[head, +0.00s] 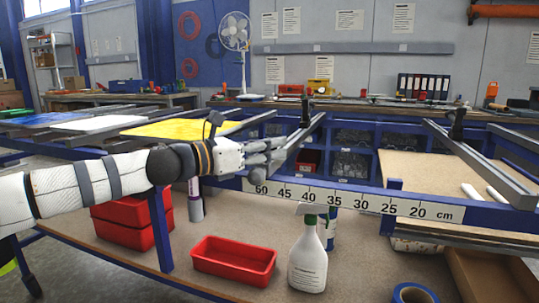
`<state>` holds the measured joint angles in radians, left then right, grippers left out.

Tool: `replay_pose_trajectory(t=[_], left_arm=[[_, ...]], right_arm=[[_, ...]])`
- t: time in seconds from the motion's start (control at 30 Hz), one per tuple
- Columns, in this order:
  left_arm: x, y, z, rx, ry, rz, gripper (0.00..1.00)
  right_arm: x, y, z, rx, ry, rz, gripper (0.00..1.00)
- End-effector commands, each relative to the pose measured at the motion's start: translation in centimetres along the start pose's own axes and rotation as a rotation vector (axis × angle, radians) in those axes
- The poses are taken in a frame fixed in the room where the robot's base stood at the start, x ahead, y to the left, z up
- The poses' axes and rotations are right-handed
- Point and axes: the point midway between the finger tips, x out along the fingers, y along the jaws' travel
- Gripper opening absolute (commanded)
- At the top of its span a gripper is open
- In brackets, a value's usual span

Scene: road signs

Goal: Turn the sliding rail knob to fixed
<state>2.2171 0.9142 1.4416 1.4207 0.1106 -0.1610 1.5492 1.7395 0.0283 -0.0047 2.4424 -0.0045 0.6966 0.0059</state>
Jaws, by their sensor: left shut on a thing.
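My left gripper (272,156) reaches in from the left to the front end of a grey sliding rail (302,136). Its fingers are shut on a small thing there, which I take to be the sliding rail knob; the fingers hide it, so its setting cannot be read. The rail's front end sits above a white scale (350,200) marked from 60 down to 20 cm on the blue frame. A black fitting (306,112) stands farther back on the same rail. My right gripper is not in view.
A second grey rail (485,165) with a black fitting (456,124) lies at the right. Below stand a red bin (234,261), a white spray bottle (308,262) and blue tape (414,293). A yellow sheet (180,129) lies behind my left arm.

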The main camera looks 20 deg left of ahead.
Motion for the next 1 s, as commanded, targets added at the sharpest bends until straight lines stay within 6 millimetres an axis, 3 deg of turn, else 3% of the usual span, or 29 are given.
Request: replay_pose_trajectory(t=[0.43, 1.0], left_arm=[[0.14, 0.01, -0.01, 0.003, 0.001, -0.319, 0.02], [0.12, -0.14, -0.01, -0.001, 0.002, -0.435, 0.02]], right_arm=[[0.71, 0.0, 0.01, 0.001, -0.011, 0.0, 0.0], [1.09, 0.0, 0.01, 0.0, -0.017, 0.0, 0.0]])
